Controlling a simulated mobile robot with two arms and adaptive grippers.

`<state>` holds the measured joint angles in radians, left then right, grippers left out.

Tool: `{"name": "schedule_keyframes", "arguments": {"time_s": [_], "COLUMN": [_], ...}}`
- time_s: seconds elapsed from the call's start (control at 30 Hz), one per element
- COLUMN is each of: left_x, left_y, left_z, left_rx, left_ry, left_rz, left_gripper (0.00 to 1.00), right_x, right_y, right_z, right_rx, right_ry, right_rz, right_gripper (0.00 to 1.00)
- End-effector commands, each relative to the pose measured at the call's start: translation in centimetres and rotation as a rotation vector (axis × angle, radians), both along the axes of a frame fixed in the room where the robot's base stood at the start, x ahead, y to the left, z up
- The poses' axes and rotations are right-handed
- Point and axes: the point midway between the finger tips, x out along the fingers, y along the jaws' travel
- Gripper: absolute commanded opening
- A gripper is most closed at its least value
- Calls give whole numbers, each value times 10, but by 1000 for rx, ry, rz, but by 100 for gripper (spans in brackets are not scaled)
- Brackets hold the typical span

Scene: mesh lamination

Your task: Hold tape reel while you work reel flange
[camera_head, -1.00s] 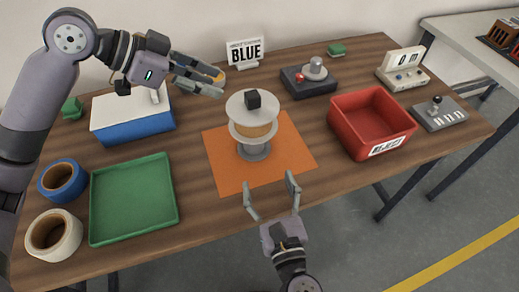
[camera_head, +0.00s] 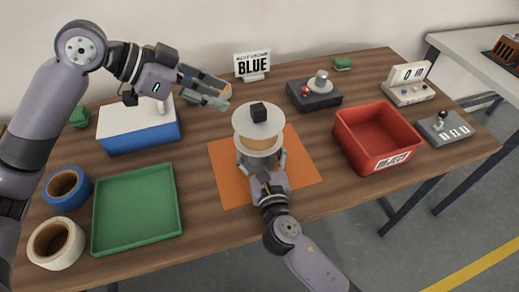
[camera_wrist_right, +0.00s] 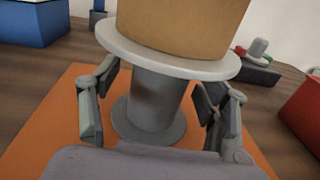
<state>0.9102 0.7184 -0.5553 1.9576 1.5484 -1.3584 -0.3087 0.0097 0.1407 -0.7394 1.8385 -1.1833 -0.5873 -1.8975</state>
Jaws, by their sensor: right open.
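The tape reel (camera_head: 259,146) is a tan roll between white flanges, upright on a grey pedestal with a black knob (camera_head: 258,111) on top. It stands on the orange mat (camera_head: 231,188). In the right wrist view the lower reel flange (camera_wrist_right: 165,61) is above the pedestal (camera_wrist_right: 152,105). My right gripper (camera_head: 261,160) is open, one finger on each side of the pedestal under the flange, with gaps visible. My left gripper (camera_head: 227,96) is up and left of the reel, its fingers apart and clear of it. An orange-yellow strip shows along its upper finger.
A green tray (camera_head: 98,213), blue tape roll (camera_head: 66,188) and cream tape roll (camera_head: 56,243) are left. A blue-and-white box (camera_head: 139,138) is behind them. The red REJECT bin (camera_head: 398,161) stands right, with control boxes around it.

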Motion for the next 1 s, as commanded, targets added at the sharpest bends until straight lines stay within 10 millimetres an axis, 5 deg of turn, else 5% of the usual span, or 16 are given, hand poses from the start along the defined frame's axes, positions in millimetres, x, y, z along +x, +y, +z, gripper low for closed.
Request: {"name": "schedule_keyframes", "arguments": {"time_s": [0.17, 1.0], "left_x": [0, 0], "left_y": [0, 0], "left_z": [0, 0], "left_rx": [0, 0], "left_ry": [0, 0], "left_rz": [0, 0], "left_gripper": [33, 33], "right_x": [0, 0], "right_y": [0, 0], "right_z": [0, 0], "right_rx": [0, 0], "right_ry": [0, 0], "right_rz": [0, 0], "right_gripper": [70, 14]}}
